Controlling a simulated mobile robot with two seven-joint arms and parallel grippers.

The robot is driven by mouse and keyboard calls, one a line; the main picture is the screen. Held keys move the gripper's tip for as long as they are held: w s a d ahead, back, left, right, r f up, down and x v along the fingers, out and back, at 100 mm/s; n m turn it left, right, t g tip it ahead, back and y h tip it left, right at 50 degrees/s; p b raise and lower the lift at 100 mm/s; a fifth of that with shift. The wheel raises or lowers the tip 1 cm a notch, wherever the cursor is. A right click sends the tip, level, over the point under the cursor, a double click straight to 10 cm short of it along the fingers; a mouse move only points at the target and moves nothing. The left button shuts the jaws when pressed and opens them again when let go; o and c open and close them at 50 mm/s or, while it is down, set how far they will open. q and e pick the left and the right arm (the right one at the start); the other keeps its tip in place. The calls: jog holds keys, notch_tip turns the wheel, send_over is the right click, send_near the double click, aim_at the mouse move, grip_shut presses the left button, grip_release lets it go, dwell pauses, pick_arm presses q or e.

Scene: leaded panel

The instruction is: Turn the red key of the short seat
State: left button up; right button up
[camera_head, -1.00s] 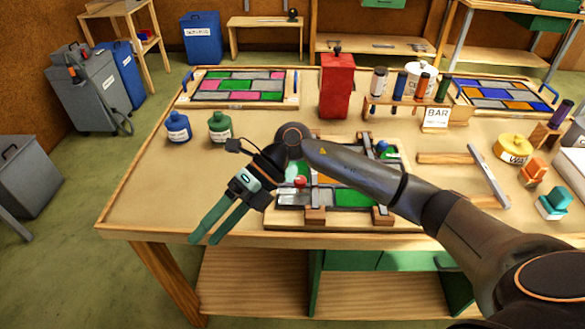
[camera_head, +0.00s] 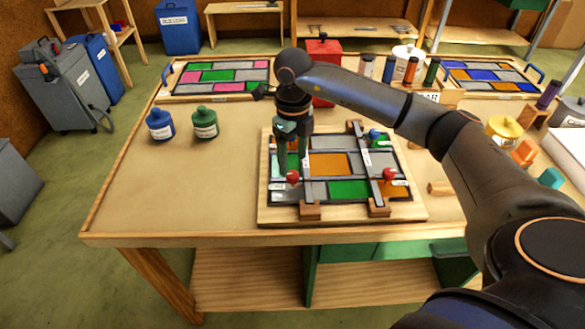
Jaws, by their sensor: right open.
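The leaded panel (camera_head: 349,189) lies on a wooden board on the bench, with coloured panes and two dark bars with wooden end blocks across it. One red key (camera_head: 293,177) is at the left bar. A second red key (camera_head: 389,174) is by the right bar, and a blue knob (camera_head: 375,134) is at its far end. Which bar is the short seat I cannot tell. My right gripper (camera_head: 288,168) points down over the panel's left side, open, its fingertips close by the left red key. Whether they touch it I cannot tell. My left gripper is not in view.
Blue (camera_head: 160,125) and green (camera_head: 204,123) bottles stand left of the panel. A red container (camera_head: 323,68) and a second coloured panel (camera_head: 215,78) are behind. A yellow tin (camera_head: 504,131) stands right. The bench's left front is clear.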

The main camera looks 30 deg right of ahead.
aim_at(292, 174)
jog(key=shift+f, duration=2.35)
grip_shut()
